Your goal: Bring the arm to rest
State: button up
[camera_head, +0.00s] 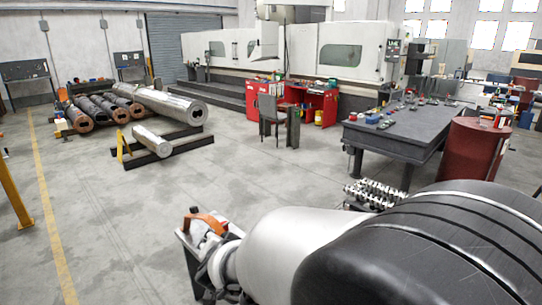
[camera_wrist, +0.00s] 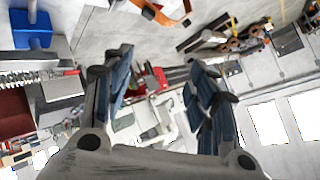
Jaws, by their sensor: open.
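My gripper (camera_wrist: 160,80) shows in the wrist view with its two dark, blue-sided fingers spread apart. Nothing is between the fingers close by; only the distant workshop shows through the gap. The gripper is held up in the air and touches nothing that I can see. I cannot make out its fingers in the head view.
A dark worktable (camera_head: 400,128) with small items stands right of centre, beside a red barrel (camera_head: 468,150). Metal cylinders lie on a low rack (camera_head: 185,150) at left. A red workbench (camera_head: 318,106) stands before the white machines. The floor (camera_head: 110,215) at left is clear.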

jog(key=s+d+r+n+g+y, duration=0.1)
jog(key=s+d+r+n+y, duration=0.1)
jog(key=s+d+r, duration=0.35)
jog(key=s+d+f+n+g+h, duration=0.1)
jog(key=s+d+n+g+h, duration=0.2)
jog(key=s+d, duration=1.7)
jog(key=s+g+h, duration=0.1)
jog(key=s+g, duration=0.1)
jog(key=s, duration=0.2)
jog(key=shift+s+d+f+h, duration=0.15)
jog(key=shift+s+d+h, duration=0.15)
jog(key=shift+s+h, duration=0.1)
